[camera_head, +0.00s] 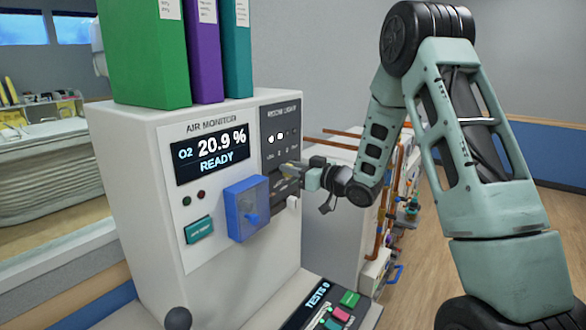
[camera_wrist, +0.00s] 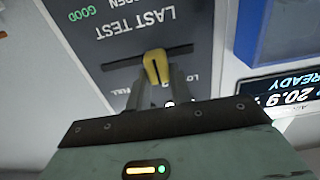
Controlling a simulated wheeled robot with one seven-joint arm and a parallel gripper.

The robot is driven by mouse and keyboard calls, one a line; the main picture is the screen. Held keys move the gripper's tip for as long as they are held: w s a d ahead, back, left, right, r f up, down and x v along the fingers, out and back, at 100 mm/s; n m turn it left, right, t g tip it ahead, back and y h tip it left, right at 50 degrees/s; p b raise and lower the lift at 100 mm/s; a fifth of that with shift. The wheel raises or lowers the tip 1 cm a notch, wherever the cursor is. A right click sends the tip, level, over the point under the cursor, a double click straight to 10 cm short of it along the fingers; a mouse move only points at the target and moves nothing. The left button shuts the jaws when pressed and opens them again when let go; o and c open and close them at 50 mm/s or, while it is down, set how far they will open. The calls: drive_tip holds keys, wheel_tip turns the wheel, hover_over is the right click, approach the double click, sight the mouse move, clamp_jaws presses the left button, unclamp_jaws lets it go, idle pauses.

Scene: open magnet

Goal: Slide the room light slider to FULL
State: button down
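The room light slider has a yellow knob (camera_wrist: 157,67) on a dark slot in the dark panel (camera_wrist: 125,42). The knob is near the middle of the slot. In this upside-down wrist view, FULL is printed towards the slot's left end and a partly hidden LO label towards its right. My gripper (camera_wrist: 160,82) has one finger on each side of the knob, very close to it; whether they press on it is unclear. In the head view, my gripper (camera_head: 301,174) reaches the panel (camera_head: 279,125) from the right and hides part of the slider.
The white air monitor cabinet (camera_head: 150,190) carries a lit O2 display (camera_head: 211,152) and a blue box (camera_head: 246,208) left of my gripper. Binders (camera_head: 145,55) stand on top. A console with coloured buttons (camera_head: 340,314) lies below. Copper pipes (camera_head: 380,215) run behind my arm.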

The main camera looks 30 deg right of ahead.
sight(294, 156)
drive_tip(key=d, duration=0.2)
drive_tip(key=w+d+b, duration=0.1)
drive_tip(key=d, duration=0.1)
drive_tip(key=w+d, duration=0.1)
drive_tip(key=d, duration=0.1)
drive_tip(key=shift+w+d+b, duration=0.2)
drive_tip(key=shift+d+b, duration=0.1)
drive_tip(key=shift+b, duration=0.05)
drive_tip(key=shift+d, duration=0.2)
drive_tip(key=c, duration=1.2)
unclamp_jaws()
drive_tip(key=shift+d, duration=0.1)
drive_tip(key=shift+c, duration=0.2)
drive_tip(key=b+v, duration=0.5)
drive_tip(key=v, duration=1.2)
drive_tip(key=shift+s, duration=0.15)
